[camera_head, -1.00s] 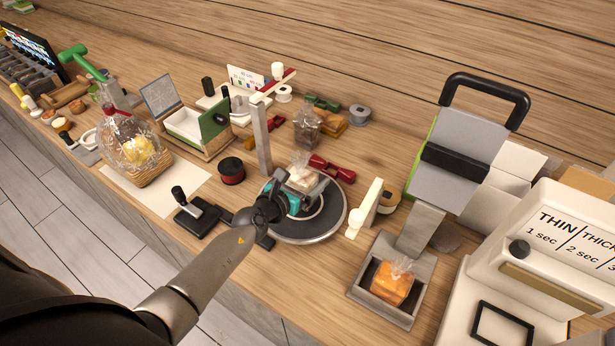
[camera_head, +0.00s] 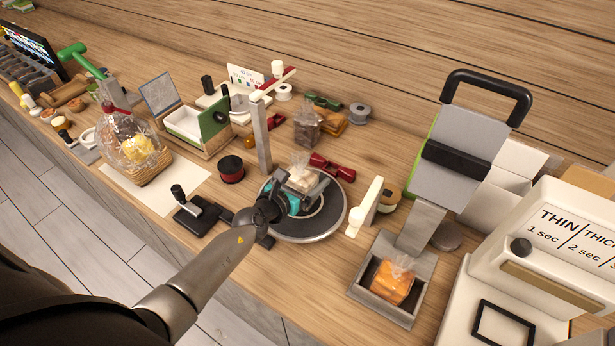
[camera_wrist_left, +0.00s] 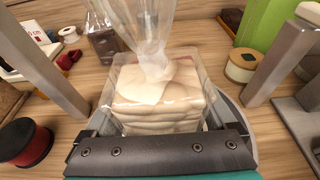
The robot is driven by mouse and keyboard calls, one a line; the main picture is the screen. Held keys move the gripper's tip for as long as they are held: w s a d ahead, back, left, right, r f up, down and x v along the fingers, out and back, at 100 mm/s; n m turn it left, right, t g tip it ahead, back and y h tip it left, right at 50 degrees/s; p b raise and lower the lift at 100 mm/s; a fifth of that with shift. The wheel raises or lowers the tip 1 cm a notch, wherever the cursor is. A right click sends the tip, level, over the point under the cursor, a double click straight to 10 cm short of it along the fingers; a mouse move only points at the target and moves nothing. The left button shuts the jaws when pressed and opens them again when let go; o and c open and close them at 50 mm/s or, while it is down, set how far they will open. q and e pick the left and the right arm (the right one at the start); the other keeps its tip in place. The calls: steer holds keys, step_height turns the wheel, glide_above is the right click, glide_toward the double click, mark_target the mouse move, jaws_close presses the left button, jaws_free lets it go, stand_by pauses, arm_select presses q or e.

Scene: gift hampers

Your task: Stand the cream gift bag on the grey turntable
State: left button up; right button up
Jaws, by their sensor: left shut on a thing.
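The cream gift bag (camera_head: 302,180) is a clear bag with cream contents and a gathered clear top. It stands about upright over the grey turntable (camera_head: 325,222); I cannot tell whether its base touches the disc. In the left wrist view the bag (camera_wrist_left: 160,95) fills the middle, its lower sides between the jaws, with part of the turntable's rim (camera_wrist_left: 243,135) behind at the right. My left gripper (camera_head: 302,191) is shut on the bag, low over the turntable, and hides its lower part. My right gripper is in neither view.
A grey post with a red arm (camera_head: 262,135) stands close behind the turntable at the left. A dark red object (camera_head: 333,168) lies behind it, a cream upright block (camera_head: 365,207) stands at its right, and a black stand (camera_head: 193,214) at its left.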

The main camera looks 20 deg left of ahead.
arm_select(q)
steer(key=shift+f, duration=0.1)
stand_by(0.5)
steer(key=o, duration=1.2)
steer(key=shift+s+a, duration=0.1)
steer(key=shift+s, duration=0.5)
steer(key=p+v, duration=0.2)
steer(key=v, duration=1.1)
steer(key=shift+s+a+r, duration=0.1)
steer(key=shift+s+r, duration=0.2)
steer(key=shift+s, duration=0.15)
steer(key=shift+s+f, duration=0.1)
